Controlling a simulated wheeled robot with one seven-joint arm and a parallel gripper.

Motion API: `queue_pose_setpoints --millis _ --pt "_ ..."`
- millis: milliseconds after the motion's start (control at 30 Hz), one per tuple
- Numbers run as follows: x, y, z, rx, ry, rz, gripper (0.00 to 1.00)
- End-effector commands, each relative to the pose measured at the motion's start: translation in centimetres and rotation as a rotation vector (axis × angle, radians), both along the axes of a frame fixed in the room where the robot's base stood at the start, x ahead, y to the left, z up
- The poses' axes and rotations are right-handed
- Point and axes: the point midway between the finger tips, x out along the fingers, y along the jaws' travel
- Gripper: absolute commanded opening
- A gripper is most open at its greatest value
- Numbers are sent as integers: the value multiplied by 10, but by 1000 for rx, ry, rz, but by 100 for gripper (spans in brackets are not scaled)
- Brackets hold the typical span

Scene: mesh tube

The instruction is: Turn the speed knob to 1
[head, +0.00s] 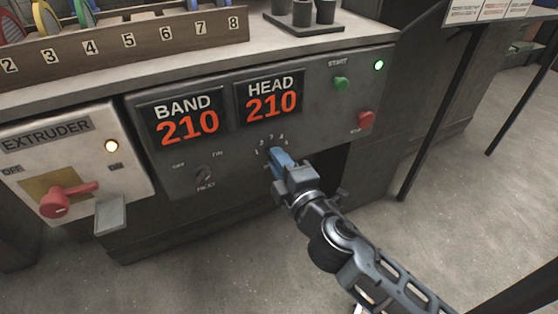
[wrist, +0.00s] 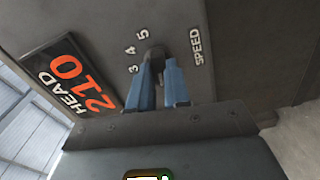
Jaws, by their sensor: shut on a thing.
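The speed knob (wrist: 155,54) is a dark knob on the grey machine panel. In the wrist view it sits between the blue fingers of my gripper (wrist: 160,72), which are shut on it. White numbers 3, 4 and 5 show beside it, and the word SPEED is on the other side. In the head view my gripper (head: 275,152) reaches the panel below the HEAD display, with numbers arched above it. The knob is hidden behind the fingers there. Which number the knob points to cannot be told.
The BAND display (head: 185,119) and HEAD display (head: 269,97) both read 210. A second knob (head: 204,174) is to the left. A green start button (head: 341,83) and a red button (head: 365,119) are to the right. The extruder switch (head: 67,199) has a red handle.

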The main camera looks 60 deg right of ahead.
Motion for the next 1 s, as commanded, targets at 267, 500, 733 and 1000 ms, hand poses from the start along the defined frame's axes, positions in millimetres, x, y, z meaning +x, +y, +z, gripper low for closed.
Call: queue_pose_setpoints --millis 267,500,733,1000 --pt "1 2 -1 -1 1 5 25" --pt "0 1 0 0 0 2 43" --pt "-2 1 -1 0 1 1 43" --pt "-31 20 -4 0 2 0 43"
